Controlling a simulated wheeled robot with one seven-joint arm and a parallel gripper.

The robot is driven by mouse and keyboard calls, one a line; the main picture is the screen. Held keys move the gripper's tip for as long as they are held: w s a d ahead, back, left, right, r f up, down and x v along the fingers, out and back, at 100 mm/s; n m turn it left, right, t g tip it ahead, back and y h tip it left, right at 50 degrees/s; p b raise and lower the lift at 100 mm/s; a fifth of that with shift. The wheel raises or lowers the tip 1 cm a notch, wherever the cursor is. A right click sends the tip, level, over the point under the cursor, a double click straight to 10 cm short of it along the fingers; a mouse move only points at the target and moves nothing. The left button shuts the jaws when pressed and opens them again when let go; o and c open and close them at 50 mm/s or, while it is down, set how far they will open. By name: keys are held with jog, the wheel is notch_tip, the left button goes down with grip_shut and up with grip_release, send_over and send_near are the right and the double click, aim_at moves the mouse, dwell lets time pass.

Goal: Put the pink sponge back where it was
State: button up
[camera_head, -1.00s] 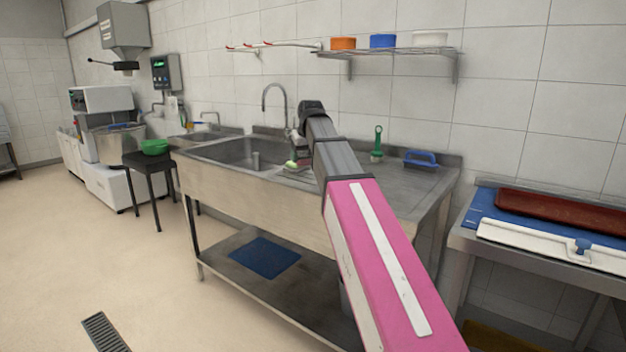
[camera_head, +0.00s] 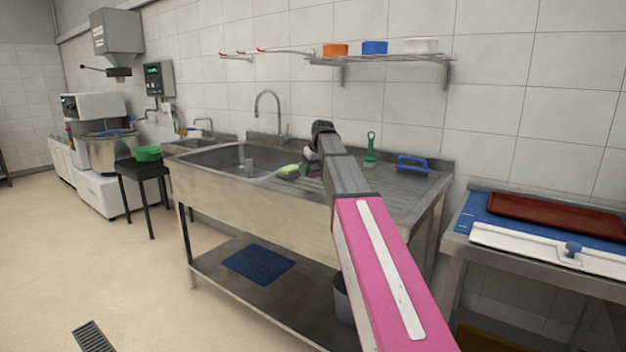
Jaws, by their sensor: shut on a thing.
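My arm reaches over the drainboard right of the sink basin (camera_head: 240,158). My gripper (camera_head: 311,157) points down at the arm's far end and is partly hidden behind my arm's grey link. It is shut on a small dull pinkish thing, most likely the pink sponge (camera_head: 309,168), which is hard to make out. I cannot tell whether this touches the drainboard. A yellow-green sponge (camera_head: 288,170) lies on the drainboard just left of my gripper.
A tap (camera_head: 271,108) rises behind the basin. A wall shelf (camera_head: 385,57) holds orange, blue and white tubs. Bare steel (camera_head: 395,190) lies right of my arm.

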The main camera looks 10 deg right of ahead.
aim_at(313, 185)
jog(key=shift+f, duration=2)
jog(key=shift+f, duration=0.15)
jog(key=o, duration=0.8)
jog(key=v, duration=1.2)
